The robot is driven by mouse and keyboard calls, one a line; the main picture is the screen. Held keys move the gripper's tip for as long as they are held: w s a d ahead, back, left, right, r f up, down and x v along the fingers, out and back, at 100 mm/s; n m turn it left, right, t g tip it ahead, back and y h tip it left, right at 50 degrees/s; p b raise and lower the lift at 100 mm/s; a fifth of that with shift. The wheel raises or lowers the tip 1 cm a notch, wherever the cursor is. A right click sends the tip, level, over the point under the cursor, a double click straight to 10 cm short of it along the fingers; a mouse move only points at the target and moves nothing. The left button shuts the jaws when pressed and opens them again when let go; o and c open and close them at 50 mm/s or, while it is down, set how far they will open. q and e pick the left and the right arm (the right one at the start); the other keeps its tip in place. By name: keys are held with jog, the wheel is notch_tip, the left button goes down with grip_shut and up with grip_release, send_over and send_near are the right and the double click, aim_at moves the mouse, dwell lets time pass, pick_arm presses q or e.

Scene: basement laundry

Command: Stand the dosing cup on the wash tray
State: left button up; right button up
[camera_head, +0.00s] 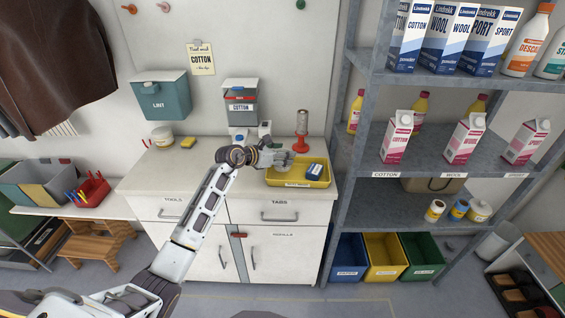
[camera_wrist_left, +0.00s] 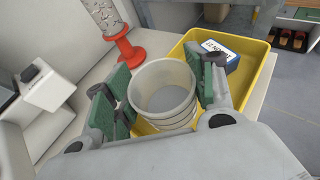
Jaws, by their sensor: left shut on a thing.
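The dosing cup (camera_wrist_left: 178,112), a pale grey round cup with ridges, sits upright between the green pads of my left gripper (camera_wrist_left: 163,80) in the wrist view. The left gripper is shut on it. In the head view my left gripper (camera_head: 284,159) is over the left end of the yellow wash tray (camera_head: 320,183), which stands on the white cabinet top. The tray also shows behind the cup in the wrist view (camera_wrist_left: 248,78). I cannot tell whether the cup's base touches the tray. My right gripper is not in view.
A blue and white block (camera_head: 314,170) lies in the tray's right part. A yellow sponge (camera_head: 188,142) and a white tub (camera_head: 162,136) are on the counter's left. A grey shelf rack (camera_head: 360,110) rises at the right.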

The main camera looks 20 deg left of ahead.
pick_arm(q)
jog(key=shift+f, duration=1.75)
jog(key=shift+f, duration=0.15)
jog(key=o, duration=1)
jog(key=shift+s+r, duration=0.1)
jog(key=shift+r, duration=0.1)
jog(key=shift+v, duration=5.9)
